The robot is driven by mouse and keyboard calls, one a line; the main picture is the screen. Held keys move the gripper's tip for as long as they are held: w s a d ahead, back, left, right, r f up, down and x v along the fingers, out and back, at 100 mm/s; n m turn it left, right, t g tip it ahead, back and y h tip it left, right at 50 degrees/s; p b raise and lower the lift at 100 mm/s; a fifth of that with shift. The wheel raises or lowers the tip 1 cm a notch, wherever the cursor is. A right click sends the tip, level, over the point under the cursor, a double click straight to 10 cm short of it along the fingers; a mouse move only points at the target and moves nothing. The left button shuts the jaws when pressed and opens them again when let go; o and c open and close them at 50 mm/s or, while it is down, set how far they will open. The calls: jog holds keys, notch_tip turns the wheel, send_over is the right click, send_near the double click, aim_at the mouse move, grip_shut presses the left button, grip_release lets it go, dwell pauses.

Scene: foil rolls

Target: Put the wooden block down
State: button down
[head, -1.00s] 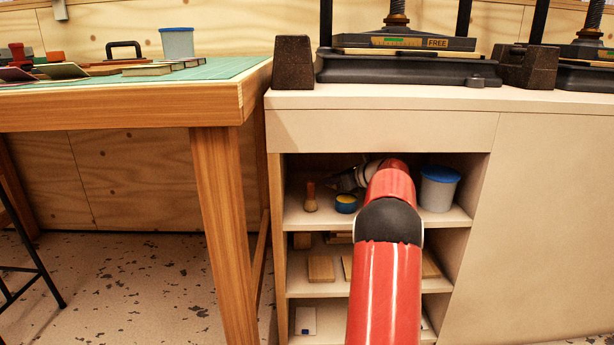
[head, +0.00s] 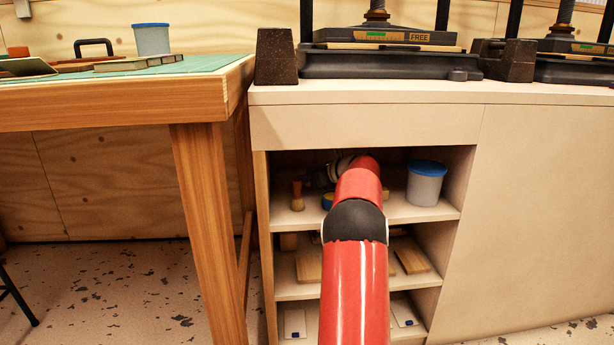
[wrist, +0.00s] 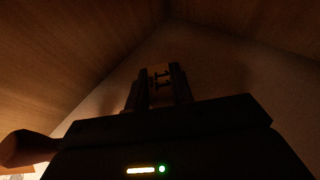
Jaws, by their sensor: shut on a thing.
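In the wrist view, my gripper (wrist: 160,88) is shut on the wooden block (wrist: 159,72), a small tan piece showing between the dark fingers. The picture is dark, and most of the block is hidden by the fingers. In the head view, my arm reaches into the top compartment of the open shelf unit (head: 345,221). My gripper is mostly hidden there behind my red arm, left of the blue-lidded tub. I cannot tell whether the block touches any surface.
The blue-lidded tub (head: 426,185) stands right of my arm, and a brush (head: 297,197) stands to its left. A blue and yellow round container (head: 328,200) is partly hidden. Wooden boards (head: 308,266) lie on the shelf below. The compartment's walls and ceiling are close around my gripper.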

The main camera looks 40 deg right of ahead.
jog(key=shift+f, duration=0.25)
jog(key=c, duration=1.2)
grip_release()
jog(key=shift+r, duration=0.1)
jog(key=shift+r, duration=0.3)
jog(key=v, duration=0.1)
jog(key=p+v, duration=0.1)
jog(key=v, duration=0.1)
jog(key=shift+w+d+r, duration=0.1)
jog(key=shift+r, duration=0.2)
jog(key=s+d, duration=0.1)
jog(key=s, duration=0.7)
jog(key=s+d, duration=0.1)
jog(key=s, duration=0.3)
jog(key=shift+d+f, duration=0.15)
jog(key=shift+d, duration=0.15)
jog(key=shift+w, duration=0.1)
